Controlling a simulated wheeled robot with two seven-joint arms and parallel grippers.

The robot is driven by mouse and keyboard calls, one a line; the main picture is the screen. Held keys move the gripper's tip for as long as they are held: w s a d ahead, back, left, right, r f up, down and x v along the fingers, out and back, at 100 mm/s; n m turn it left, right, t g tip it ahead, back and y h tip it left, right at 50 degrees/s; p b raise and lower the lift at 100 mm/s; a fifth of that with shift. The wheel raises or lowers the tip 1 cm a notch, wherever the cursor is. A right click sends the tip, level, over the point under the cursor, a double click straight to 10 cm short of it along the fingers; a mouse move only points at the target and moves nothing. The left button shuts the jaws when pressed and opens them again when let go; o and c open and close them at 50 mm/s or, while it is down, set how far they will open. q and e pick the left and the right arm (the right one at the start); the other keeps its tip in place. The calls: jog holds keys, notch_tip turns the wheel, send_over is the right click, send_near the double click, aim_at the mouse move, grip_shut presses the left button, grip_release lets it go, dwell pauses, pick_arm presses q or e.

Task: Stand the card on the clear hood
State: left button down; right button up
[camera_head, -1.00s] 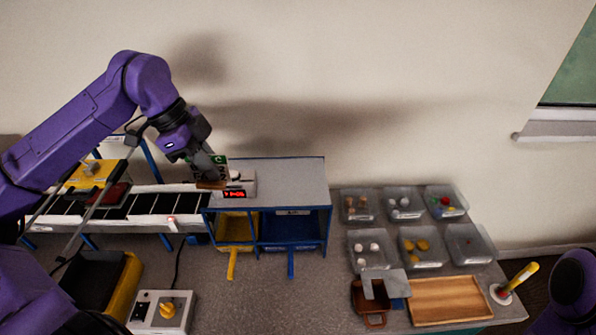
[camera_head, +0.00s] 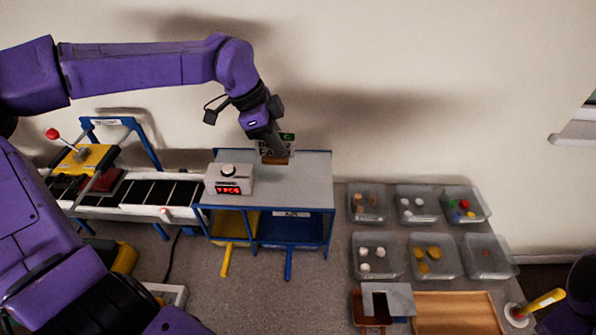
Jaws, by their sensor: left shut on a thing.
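The card (camera_head: 289,148) is a small pale sign with dark lettering, a green mark and a brown wooden foot. My left gripper (camera_head: 275,148) is shut on it from above, and the fingers hide part of its face. The card is upright over the back middle of the flat grey top of the blue-framed unit (camera_head: 305,180), which I take as the hood. I cannot tell whether its foot touches that top. My right gripper is out of view; only a purple part of my right arm shows at the right edge.
A counter box with a red display (camera_head: 230,180) stands on the top's left end. A conveyor (camera_head: 150,193) runs left from the unit. Several clear bins (camera_head: 377,273) with small pieces, a wooden tray (camera_head: 455,312) and a yellow-handled tool (camera_head: 545,299) are at the right.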

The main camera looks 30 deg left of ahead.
pick_arm(q)
jog(key=w+d+f, duration=0.1)
jog(key=w+d+f+p, duration=0.1)
jog(key=f, duration=0.1)
jog(key=w+d+f, duration=0.1)
jog(key=f, duration=0.1)
jog(key=shift+d+f+p, duration=0.15)
jog(key=shift+f+p, duration=0.1)
jog(key=shift+p, duration=0.1)
notch_tip(320, 180, down, 3)
jog(key=shift+r, duration=0.15)
jog(key=shift+f, duration=0.35)
jog(key=c, duration=1.3)
grip_release()
jog(key=shift+r, duration=0.1)
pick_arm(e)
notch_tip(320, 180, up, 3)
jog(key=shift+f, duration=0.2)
pick_arm(q)
jog(key=shift+o, duration=0.2)
jog(key=shift+r+p, duration=0.2)
jog(key=shift+p, duration=0.1)
jog(key=b+v, duration=0.2)
jog(key=v, duration=0.9)
jog(key=shift+r, duration=0.35)
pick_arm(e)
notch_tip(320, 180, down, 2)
pick_arm(q)
jog(key=shift+s, duration=0.1)
